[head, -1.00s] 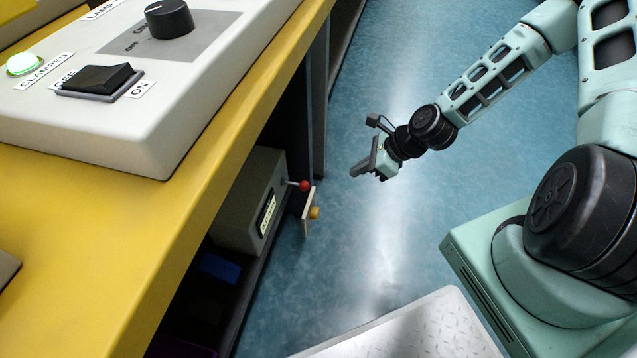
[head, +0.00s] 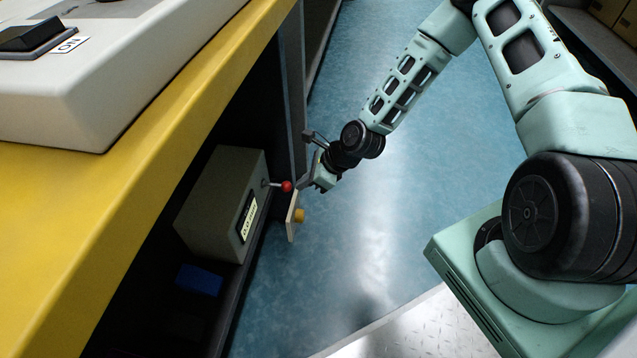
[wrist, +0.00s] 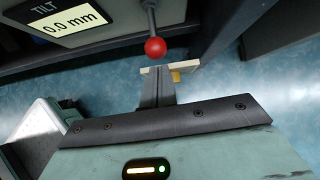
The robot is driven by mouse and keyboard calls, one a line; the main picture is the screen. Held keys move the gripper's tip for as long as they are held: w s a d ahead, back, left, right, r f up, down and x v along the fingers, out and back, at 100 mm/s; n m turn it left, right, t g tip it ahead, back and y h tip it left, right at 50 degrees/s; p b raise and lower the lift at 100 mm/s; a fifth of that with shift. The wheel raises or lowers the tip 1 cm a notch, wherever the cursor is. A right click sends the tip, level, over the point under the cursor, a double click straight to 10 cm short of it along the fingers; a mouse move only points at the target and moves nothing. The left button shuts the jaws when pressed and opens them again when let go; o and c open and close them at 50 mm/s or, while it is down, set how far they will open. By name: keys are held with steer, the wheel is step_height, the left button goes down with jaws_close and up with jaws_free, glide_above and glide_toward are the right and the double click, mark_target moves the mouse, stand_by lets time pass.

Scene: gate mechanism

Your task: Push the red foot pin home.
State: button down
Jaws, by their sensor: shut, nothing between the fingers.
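The red foot pin (head: 287,186) is a red ball on a thin metal rod that sticks out of the side of a grey box (head: 212,205) under the yellow bench. In the wrist view the red ball (wrist: 155,47) is just beyond my fingertips, nearly in line with them. My gripper (head: 305,185) is shut and empty, close to the right of the ball in the head view. Its closed fingers also show in the wrist view (wrist: 157,88). I cannot tell whether the fingertips touch the ball.
A pale plate (head: 292,215) with a yellow-orange knob (head: 300,215) stands just below the ball. The box's display (wrist: 68,22) reads TILT 0.0 mm. The yellow bench edge (head: 190,85) overhangs the box. A dark post (head: 292,90) stands behind. Blue floor (head: 345,255) lies clear to the right.

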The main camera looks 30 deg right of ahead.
mark_target(286, 183)
steer(key=shift+w+a, duration=0.2)
steer(key=shift+a, duration=0.15)
steer(key=shift+w+a+r+p, duration=0.1)
steer(key=shift+w+a+p, duration=0.65)
steer(key=shift+a, duration=0.3)
steer(key=shift+w+a, duration=0.15)
steer(key=shift+a, duration=0.05)
